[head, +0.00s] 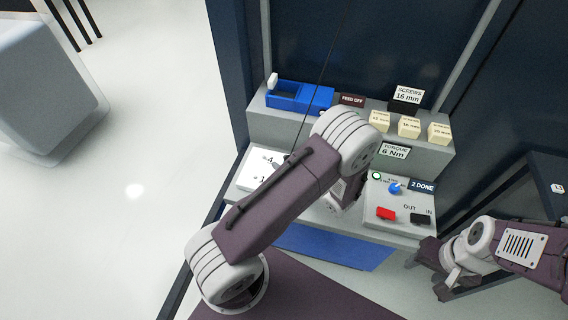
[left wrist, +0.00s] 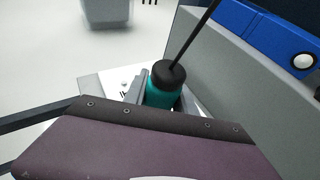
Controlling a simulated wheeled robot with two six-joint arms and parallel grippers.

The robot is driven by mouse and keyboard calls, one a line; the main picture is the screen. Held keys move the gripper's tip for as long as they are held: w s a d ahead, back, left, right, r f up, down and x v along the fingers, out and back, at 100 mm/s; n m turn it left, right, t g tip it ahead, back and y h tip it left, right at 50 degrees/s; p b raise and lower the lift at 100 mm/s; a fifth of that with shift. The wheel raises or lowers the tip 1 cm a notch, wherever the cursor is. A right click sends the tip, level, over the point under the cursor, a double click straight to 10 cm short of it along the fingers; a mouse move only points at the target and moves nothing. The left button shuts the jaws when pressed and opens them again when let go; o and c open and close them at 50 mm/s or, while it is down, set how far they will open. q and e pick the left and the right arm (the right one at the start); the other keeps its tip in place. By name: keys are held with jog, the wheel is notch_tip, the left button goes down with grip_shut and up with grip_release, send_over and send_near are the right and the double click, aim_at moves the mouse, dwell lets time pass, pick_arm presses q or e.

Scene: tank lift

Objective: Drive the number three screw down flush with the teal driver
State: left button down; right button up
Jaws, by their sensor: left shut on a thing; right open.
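My left gripper (left wrist: 160,97) is shut on the teal driver (left wrist: 160,93), which has a black cap and a thin dark cord running up from it. In the head view my left arm hides the driver and most of that gripper. The white plate (head: 255,166) with printed numbers lies at the left of the bench, and its edge shows beside the driver in the left wrist view (left wrist: 92,86). Small dark screw spots show on it, but the number three screw cannot be picked out. The driver's tip is hidden. My right gripper (head: 439,272) is open and empty at the lower right.
The grey bench carries a blue feeder tray (head: 300,96), cream blocks (head: 409,127) and a "TORQUE 6 Nm" sign (head: 395,152). The right panel has a blue knob (head: 394,189), a "2 DONE" display (head: 423,186), a red switch (head: 386,213) and a black switch (head: 421,218).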

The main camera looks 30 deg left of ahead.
pick_arm(q)
jog(key=shift+s+f, duration=0.1)
jog(key=shift+f, duration=0.05)
dwell(0.6)
notch_tip(320, 180, up, 6)
jog(key=p, duration=0.4)
jog(key=shift+p, duration=0.4)
dwell(0.3)
